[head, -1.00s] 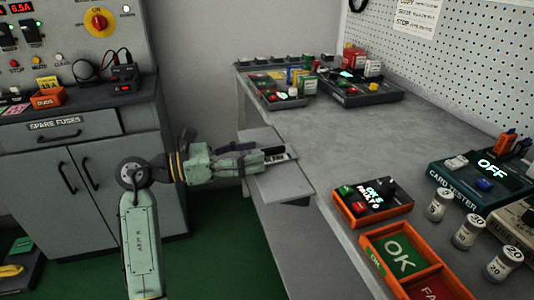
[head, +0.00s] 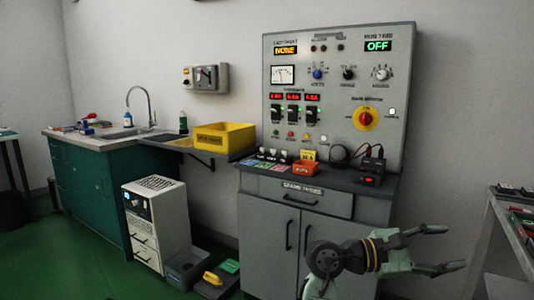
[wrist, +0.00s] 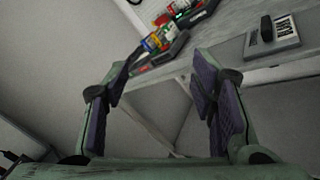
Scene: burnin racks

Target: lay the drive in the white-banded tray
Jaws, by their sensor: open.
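My gripper (head: 450,248) is open at the lower right of the head view, in front of the grey cabinet's right side. In the wrist view its two dark-padded fingers (wrist: 165,88) stand wide apart with nothing between them. A flat grey piece with a dark upright block and a white printed label (wrist: 284,28) lies on a grey surface at the upper right of the wrist view, beyond the right finger. I cannot tell whether it is the drive. I cannot make out a white-banded tray in either current view.
A grey cabinet (head: 290,232) carries a control panel (head: 338,75) with an orange box (head: 305,167) before it. A yellow bin (head: 225,139) sits on a wall shelf. A white drawer unit (head: 158,222) and low floor bins stand left. A bench edge (head: 508,232) lies right.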

